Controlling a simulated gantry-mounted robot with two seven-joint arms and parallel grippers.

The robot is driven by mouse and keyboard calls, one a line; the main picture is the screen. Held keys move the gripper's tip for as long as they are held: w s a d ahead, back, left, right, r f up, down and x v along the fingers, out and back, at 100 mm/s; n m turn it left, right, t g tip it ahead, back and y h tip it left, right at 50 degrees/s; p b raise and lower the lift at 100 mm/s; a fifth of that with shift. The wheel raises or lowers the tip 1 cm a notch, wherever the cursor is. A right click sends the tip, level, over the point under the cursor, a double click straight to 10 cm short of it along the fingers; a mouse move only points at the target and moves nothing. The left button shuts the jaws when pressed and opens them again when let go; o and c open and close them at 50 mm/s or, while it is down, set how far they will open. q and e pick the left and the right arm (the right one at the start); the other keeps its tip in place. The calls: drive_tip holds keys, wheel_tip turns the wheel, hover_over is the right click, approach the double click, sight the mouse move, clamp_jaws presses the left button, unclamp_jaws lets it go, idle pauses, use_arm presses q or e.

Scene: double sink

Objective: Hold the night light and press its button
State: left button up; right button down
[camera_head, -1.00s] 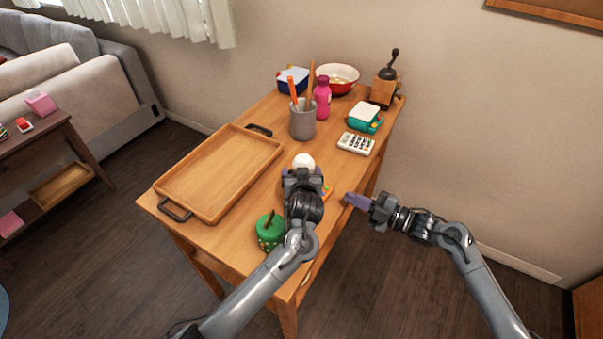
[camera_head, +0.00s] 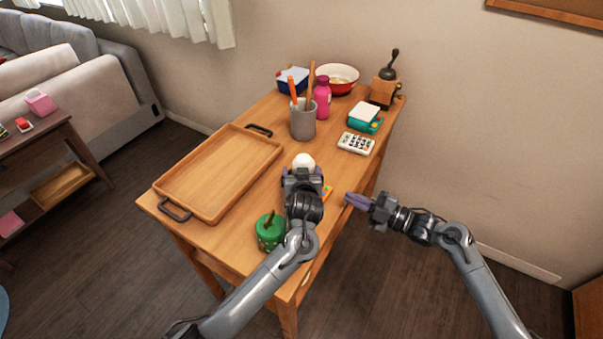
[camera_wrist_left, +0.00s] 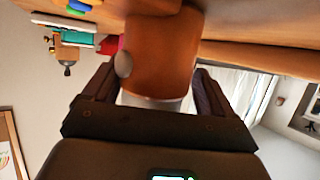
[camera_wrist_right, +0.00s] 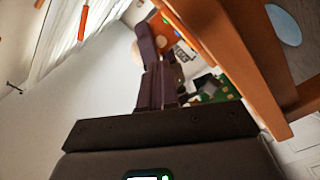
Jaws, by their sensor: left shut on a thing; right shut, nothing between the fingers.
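The night light (camera_head: 304,162) shows its white rounded top just beyond my left gripper (camera_head: 303,176) in the head view; the gripper hides the rest. In the left wrist view its brown body (camera_wrist_left: 165,55) is between the fingers of my left gripper (camera_wrist_left: 160,90), with a round pale button (camera_wrist_left: 124,65) on its left side. The left gripper is shut on it. My right gripper (camera_head: 350,200) is shut and empty at the table's right edge, apart from the night light and pointing toward it. The right gripper's fingers (camera_wrist_right: 152,65) also show in the right wrist view.
A wooden tray (camera_head: 215,170) lies at the table's left. A green pot (camera_head: 269,231) stands near the front.

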sight(325, 198)
drive_tip(key=w+d+r+m+t+h, duration=0.2)
drive_tip(key=w+r+m+t+h, duration=0.1)
drive_tip(key=w+m+t+h, duration=0.4)
drive_tip(key=s+a+f+m+g+h, duration=0.25)
drive_tip(key=s+m+h, duration=0.25)
drive_tip(key=s+m, duration=0.25)
drive_tip(key=shift+t, duration=0.25)
drive_tip(key=shift+w+a+f, duration=0.1)
drive_tip(key=shift+w+a, duration=0.45)
drive_tip(key=shift+a, duration=0.65)
drive_tip(key=shift+w+a, duration=0.6)
drive_tip(key=shift+a, duration=0.55)
drive_tip(key=shift+w+a+f, duration=0.1)
drive_tip(key=shift+w+a, duration=0.45)
drive_tip(key=shift+a, duration=0.65)
drive_tip(key=shift+a+r, duration=0.1)
